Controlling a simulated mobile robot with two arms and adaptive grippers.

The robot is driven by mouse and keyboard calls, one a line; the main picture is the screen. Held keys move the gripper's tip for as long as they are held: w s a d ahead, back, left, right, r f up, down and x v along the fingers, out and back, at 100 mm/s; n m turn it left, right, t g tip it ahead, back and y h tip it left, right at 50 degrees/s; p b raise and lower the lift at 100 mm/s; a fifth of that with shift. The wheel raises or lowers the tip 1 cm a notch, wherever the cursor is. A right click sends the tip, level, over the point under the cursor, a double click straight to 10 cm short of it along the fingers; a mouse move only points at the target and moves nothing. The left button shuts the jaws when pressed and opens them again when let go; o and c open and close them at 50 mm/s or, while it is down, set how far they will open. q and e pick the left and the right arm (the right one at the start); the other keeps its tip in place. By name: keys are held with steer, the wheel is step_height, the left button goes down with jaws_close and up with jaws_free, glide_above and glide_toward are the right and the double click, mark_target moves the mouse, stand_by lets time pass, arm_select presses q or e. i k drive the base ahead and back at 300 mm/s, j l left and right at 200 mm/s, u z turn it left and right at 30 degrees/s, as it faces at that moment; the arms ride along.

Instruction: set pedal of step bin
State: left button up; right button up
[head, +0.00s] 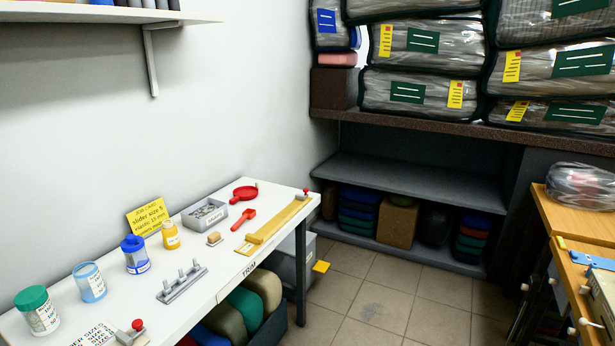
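A grey bin (287,268) stands on the floor under the far end of the white table, partly hidden by the tabletop and the table leg. A yellow pedal (321,266) sticks out from the bin's right side, low over the tiles. The bin's lid and the pedal's exact height cannot be made out. Neither of my grippers is in the head view.
The white table (213,264) holds jars, a grey tray, red tools and a yellow ruler. Its dark leg (301,262) stands beside the bin. Tiled floor (372,299) is clear right of the pedal. Shelves (400,177) stand behind; a wooden bench (575,222) is at right.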

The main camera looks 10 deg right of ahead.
mark_target(321, 266)
steer(key=i+l+z, duration=0.25)
steer(key=i+z, duration=0.2)
steer(key=i, duration=0.55)
steer(key=i+j+z, duration=0.1)
steer(key=i+z, duration=0.4)
steer(key=i, duration=0.5)
